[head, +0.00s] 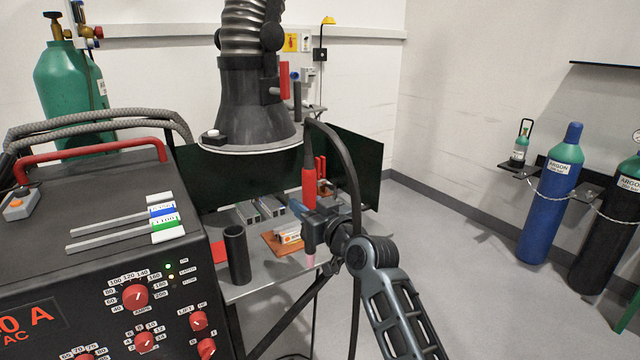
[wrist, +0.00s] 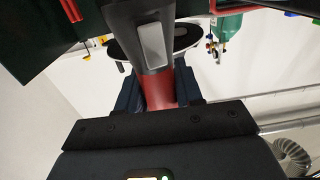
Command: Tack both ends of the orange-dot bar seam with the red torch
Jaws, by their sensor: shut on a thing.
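My gripper (head: 325,222) is shut on the red torch (head: 309,186), above the right part of the metal table. The torch stands roughly upright, with its pink nozzle pointing down and a black cable arching from its top. In the wrist view the torch's red and black body (wrist: 158,85) with a grey switch sits between the jaws. Metal bars (head: 262,208) lie on the table behind the gripper. An orange-brown plate (head: 275,244) lies in front of them. I cannot make out an orange dot or a seam; my gripper covers part of that area.
A welding machine (head: 100,260) fills the left front. A black fume hood (head: 250,105) hangs over the table. A dark cylinder (head: 237,254) stands at the table's left side. A dark green screen (head: 350,160) stands behind. Gas bottles (head: 552,200) stand at the right wall; the floor between is clear.

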